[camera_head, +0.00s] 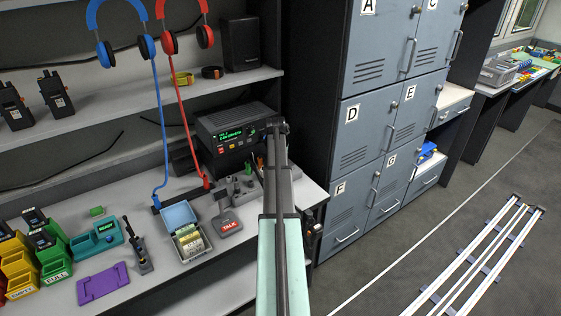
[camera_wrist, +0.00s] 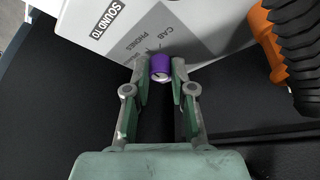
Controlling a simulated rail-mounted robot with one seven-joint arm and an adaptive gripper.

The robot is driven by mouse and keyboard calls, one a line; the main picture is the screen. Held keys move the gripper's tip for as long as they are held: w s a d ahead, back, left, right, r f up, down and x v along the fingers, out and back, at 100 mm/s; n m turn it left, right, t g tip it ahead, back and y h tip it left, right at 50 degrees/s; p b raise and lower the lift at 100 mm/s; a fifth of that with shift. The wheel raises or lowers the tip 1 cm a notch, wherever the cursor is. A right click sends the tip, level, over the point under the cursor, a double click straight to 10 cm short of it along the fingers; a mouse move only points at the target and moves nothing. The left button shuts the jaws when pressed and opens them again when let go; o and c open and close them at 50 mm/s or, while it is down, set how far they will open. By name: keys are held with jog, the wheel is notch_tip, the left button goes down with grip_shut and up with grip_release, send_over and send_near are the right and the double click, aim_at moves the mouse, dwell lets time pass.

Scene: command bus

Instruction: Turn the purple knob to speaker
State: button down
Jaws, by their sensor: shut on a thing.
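The purple knob (camera_wrist: 161,63) sits at the lower edge of a white and grey panel (camera_wrist: 110,22) in the wrist view. The panel reads SOUND TO, with CAB, PHONES and a third, partly hidden label near the knob. My gripper (camera_wrist: 160,73) has its two fingertips closed on the knob, one on each side. The knob's end shows a pale face; I cannot tell which label it points to. In the head view my arm reaches toward the shelf, and the knob and fingertips cannot be made out.
An orange part (camera_wrist: 264,42) and a black ribbed hose (camera_wrist: 302,45) are close on the right of my gripper. Grey lockers (camera_head: 365,130) stand right of my arm.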

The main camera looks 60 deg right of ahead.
jog(key=n+t+b, duration=0.1)
jog(key=n, duration=0.1)
jog(key=n+t+y+b, duration=0.1)
jog(key=n, duration=0.2)
jog(key=shift+s+d+f+n, duration=0.1)
jog(key=shift+s+d+n, duration=0.1)
jog(key=shift+n, duration=0.1)
jog(key=n+y+b, duration=0.1)
jog(key=n, duration=0.1)
jog(key=n+t+y, duration=0.1)
jog(key=n, duration=0.2)
jog(key=shift+d+b, duration=0.1)
jog(key=shift+b, duration=0.3)
jog(key=shift+s, duration=0.1)
jog(key=c, duration=1)
grip_release()
jog(key=v, duration=1.2)
